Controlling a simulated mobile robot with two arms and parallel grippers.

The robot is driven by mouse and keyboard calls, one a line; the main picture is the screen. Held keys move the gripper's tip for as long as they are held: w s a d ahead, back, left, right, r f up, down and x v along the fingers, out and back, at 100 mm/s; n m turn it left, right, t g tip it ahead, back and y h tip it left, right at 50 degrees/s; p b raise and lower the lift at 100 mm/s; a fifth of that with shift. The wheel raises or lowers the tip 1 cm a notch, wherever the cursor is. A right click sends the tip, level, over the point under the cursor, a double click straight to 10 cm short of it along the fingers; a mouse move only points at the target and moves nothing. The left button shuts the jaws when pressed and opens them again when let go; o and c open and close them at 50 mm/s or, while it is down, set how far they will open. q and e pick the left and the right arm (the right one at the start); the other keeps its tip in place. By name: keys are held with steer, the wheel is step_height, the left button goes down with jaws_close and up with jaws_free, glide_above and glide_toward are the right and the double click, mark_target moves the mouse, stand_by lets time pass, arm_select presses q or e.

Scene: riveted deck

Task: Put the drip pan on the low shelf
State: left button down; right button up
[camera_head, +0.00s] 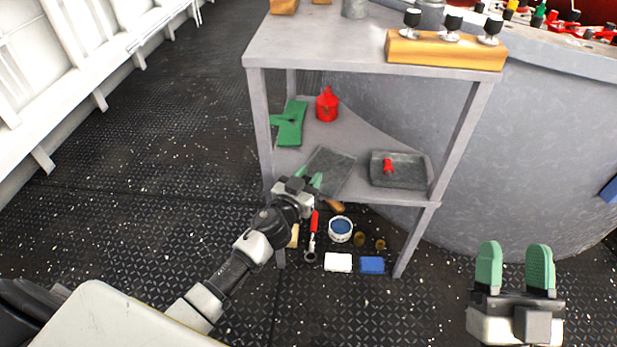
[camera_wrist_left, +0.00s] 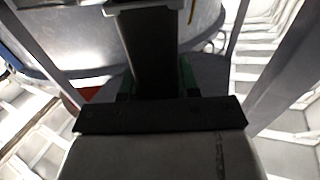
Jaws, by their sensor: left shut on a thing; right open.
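The flat dark grey drip pan (camera_head: 330,171) is at the left middle of the low shelf (camera_head: 345,130), tilted in the picture. My left gripper (camera_head: 309,181) is shut on its near left edge. I cannot tell whether the pan rests on the shelf or hangs just above it. In the left wrist view, a dark slab, seemingly the pan (camera_wrist_left: 155,50), runs out between my green fingertips (camera_wrist_left: 158,82). My right gripper (camera_head: 515,268) is open and empty, to the right of the stand.
On the shelf are a green folded cloth (camera_head: 290,124), a red can (camera_head: 327,105) and a grey tray (camera_head: 398,170) holding a red item. The tabletop (camera_head: 330,40) is above. Underneath are a blue-topped tin (camera_head: 340,229), white block (camera_head: 338,262) and blue block (camera_head: 372,265).

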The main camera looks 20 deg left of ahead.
arm_select(q)
steer(key=shift+f, duration=0.1)
steer(key=c, duration=0.7)
jaws_free()
steer(key=shift+c, duration=0.2)
steer(key=shift+s, duration=0.1)
